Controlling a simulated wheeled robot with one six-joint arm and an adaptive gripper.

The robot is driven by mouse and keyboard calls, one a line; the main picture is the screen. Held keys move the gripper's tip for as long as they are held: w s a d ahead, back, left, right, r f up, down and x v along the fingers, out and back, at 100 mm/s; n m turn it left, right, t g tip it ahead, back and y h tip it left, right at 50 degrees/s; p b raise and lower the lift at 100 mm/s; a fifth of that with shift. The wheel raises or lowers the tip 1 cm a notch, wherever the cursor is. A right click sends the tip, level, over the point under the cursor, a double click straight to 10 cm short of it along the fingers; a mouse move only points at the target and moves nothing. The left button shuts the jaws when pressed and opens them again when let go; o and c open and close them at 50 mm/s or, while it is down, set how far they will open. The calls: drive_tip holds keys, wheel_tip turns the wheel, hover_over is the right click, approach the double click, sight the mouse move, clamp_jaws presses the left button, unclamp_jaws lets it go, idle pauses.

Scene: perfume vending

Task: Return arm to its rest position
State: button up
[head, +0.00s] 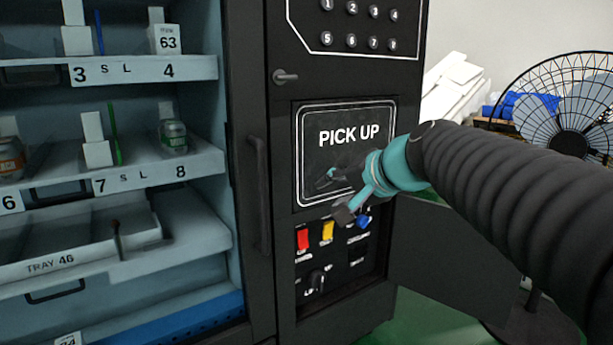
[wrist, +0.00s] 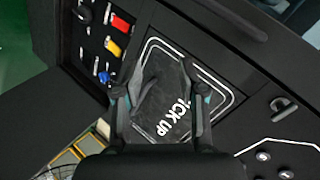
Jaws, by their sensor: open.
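My gripper (head: 337,195) is open and empty in front of the black PICK UP panel (head: 310,130) of the vending machine. My arm reaches in from the right in the head view. In the wrist view my gripper (wrist: 164,82) has its two fingers spread, with the PICK UP panel (wrist: 160,108) showing between and beyond them. I cannot tell whether a fingertip touches the panel.
Below the panel is an open compartment with a red switch (head: 303,239), a yellow switch (head: 327,231) and a blue one (head: 363,222). Its black door (head: 450,262) swings out to the right. Shelves with bottles stand left; a fan (head: 568,125) stands right.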

drive_tip(key=s+d+f+n+g+h+p, duration=0.2)
drive_tip(key=s+d+f, duration=0.3)
drive_tip(key=s+f, duration=0.3)
drive_tip(key=s+d+f+n+g+h+p, duration=0.2)
drive_tip(key=s+f, duration=0.7)
drive_tip(key=s, duration=0.7)
drive_tip(key=d+n+h, duration=0.1)
drive_tip(key=d+h, duration=0.1)
drive_tip(key=d, duration=0.1)
drive_tip(key=shift+f+n+h, duration=0.15)
drive_tip(key=shift+n+h, duration=0.15)
drive_tip(key=shift+n, duration=0.1)
drive_tip(key=shift+s, duration=0.1)
